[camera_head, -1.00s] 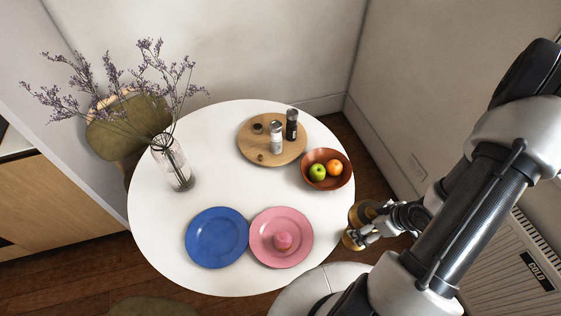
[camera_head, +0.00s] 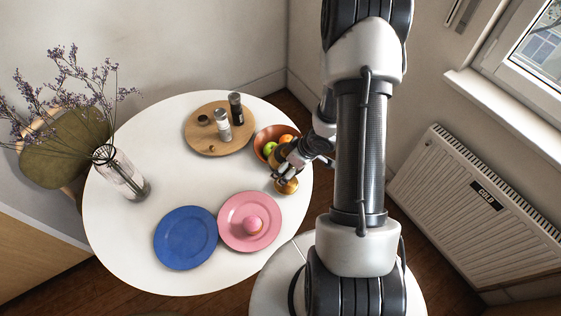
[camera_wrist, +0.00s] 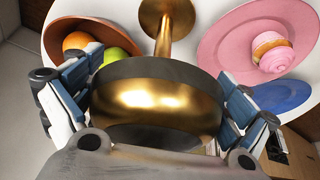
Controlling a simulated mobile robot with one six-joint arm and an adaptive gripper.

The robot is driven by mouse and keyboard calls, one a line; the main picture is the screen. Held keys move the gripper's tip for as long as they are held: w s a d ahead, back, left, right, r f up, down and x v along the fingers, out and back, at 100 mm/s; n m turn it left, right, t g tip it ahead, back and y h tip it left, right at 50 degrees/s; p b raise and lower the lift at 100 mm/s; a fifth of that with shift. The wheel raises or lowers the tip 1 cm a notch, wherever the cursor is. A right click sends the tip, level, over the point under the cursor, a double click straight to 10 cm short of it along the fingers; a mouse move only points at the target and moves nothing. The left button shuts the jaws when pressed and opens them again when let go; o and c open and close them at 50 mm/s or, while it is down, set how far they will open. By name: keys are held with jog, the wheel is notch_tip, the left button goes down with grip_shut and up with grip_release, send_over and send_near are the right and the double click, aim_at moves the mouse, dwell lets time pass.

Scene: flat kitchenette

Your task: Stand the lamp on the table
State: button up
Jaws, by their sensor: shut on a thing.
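The brass lamp (camera_head: 287,186) is at the right edge of the white round table (camera_head: 145,220), between the fruit bowl and the pink plate. In the wrist view its rounded gold head (camera_wrist: 150,98) fills the middle, with the thin stem and round base beyond it. My gripper (camera_head: 284,165) is shut around this head, with one finger pad on each side. The lamp looks roughly upright, base down. I cannot tell whether the base touches the tabletop.
The copper bowl (camera_head: 261,138) with fruit is close to my gripper. The pink plate (camera_head: 234,235) with a cupcake and the blue plate (camera_head: 183,238) lie in front. A wooden board (camera_head: 203,146) with shakers and a flower vase (camera_head: 128,182) stand farther off. The table's centre is clear.

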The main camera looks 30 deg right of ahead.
jog(key=w, duration=0.1)
jog(key=w+a+f+b, duration=0.1)
jog(key=w, duration=0.1)
jog(key=shift+a+f, duration=0.1)
jog(key=shift+f, duration=0.1)
jog(key=o, duration=1.7)
jog(key=shift+f, duration=0.15)
